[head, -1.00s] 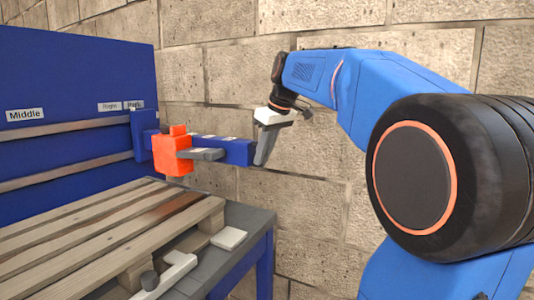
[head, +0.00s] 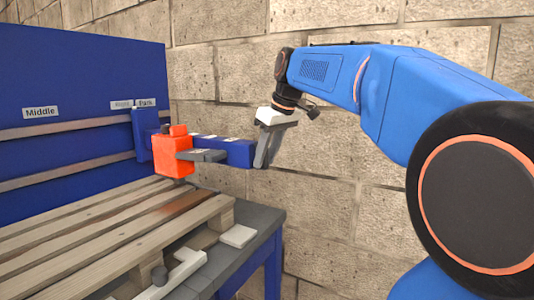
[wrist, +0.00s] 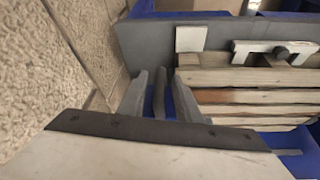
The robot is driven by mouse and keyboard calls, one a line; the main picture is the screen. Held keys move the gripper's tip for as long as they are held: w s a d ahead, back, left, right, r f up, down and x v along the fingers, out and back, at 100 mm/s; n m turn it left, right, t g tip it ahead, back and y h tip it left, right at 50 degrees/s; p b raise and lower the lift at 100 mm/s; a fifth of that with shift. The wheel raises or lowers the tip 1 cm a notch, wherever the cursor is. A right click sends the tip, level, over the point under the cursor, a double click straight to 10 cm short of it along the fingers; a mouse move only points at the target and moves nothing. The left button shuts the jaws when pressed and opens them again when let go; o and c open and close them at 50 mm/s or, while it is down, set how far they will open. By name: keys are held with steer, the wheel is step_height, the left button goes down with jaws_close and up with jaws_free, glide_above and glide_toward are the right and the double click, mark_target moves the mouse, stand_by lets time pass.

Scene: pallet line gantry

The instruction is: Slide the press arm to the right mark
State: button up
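The press arm (head: 228,151) is a blue beam with an orange press head (head: 172,157), jutting from a blue carriage (head: 140,135) on the blue back panel. The carriage stands under the Park label (head: 147,102), a little to the right of the Right label (head: 121,104). My gripper (head: 265,156) is at the beam's outer end. In the wrist view its fingers (wrist: 160,98) stand apart on either side of a narrow grey upright piece (wrist: 160,90), with blue showing in the gaps. Whether a finger touches that piece is not clear.
A wooden pallet (head: 100,230) lies on the grey table (head: 262,222) below the press head. A white clamp bar (head: 185,268) and a white plate (head: 238,236) lie at the table's side. The Middle label (head: 41,112) is farther left. A stone wall (head: 330,200) stands behind.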

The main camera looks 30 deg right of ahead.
steer(key=v, duration=1.7)
steer(key=shift+r, duration=0.25)
